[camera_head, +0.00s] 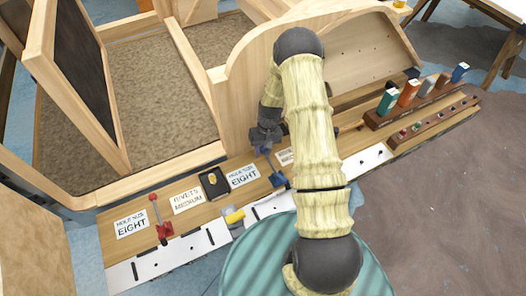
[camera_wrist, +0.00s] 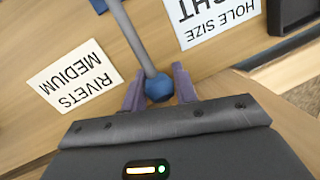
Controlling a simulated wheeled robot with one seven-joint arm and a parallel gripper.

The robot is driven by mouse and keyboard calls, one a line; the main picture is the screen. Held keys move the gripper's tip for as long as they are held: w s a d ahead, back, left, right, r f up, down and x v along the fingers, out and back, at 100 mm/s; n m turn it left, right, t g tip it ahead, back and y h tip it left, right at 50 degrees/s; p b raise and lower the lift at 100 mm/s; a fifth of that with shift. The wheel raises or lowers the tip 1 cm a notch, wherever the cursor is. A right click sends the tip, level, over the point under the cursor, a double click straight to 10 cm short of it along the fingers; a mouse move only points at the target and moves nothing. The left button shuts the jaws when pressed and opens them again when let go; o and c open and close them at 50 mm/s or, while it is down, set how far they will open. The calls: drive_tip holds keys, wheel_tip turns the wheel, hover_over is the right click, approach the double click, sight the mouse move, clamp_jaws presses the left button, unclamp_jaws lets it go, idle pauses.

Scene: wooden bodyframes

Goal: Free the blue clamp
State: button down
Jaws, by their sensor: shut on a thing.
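The blue clamp (camera_head: 278,179) is mounted on the wooden bench strip, with its blue base beside the white slotted rail. My gripper (camera_head: 262,147) is at the upper end of its lever, next to the wooden frame's curved panel. In the wrist view, the clamp's round blue knob (camera_wrist: 158,88) sits between the two purple fingers of my gripper (camera_wrist: 159,84), which are shut on it. The grey lever (camera_wrist: 138,35) runs from the knob up to a bit of blue at the top edge. My arm hides part of the bench in the head view.
Label cards (camera_head: 187,200) and a black box (camera_head: 214,183) lie on the strip. The curved wooden panel (camera_head: 235,100) rises close behind my gripper. Coloured boxes (camera_head: 409,92) stand at right.

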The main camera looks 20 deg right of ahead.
drive_tip(key=shift+s+d+f, duration=0.1)
drive_tip(key=shift+f, duration=0.15)
drive_tip(key=c, duration=1.1)
unclamp_jaws()
drive_tip(key=shift+r, duration=0.1)
drive_tip(key=shift+w+d+r, duration=0.1)
drive_tip(key=shift+w+r, duration=0.1)
drive_tip(key=shift+r, duration=0.35)
drive_tip(key=b+v, duration=0.1)
drive_tip(key=v, duration=0.9)
drive_tip(key=shift+r+b, duration=0.3)
drive_tip(key=shift+r, duration=0.05)
drive_tip(key=shift+d, duration=0.1)
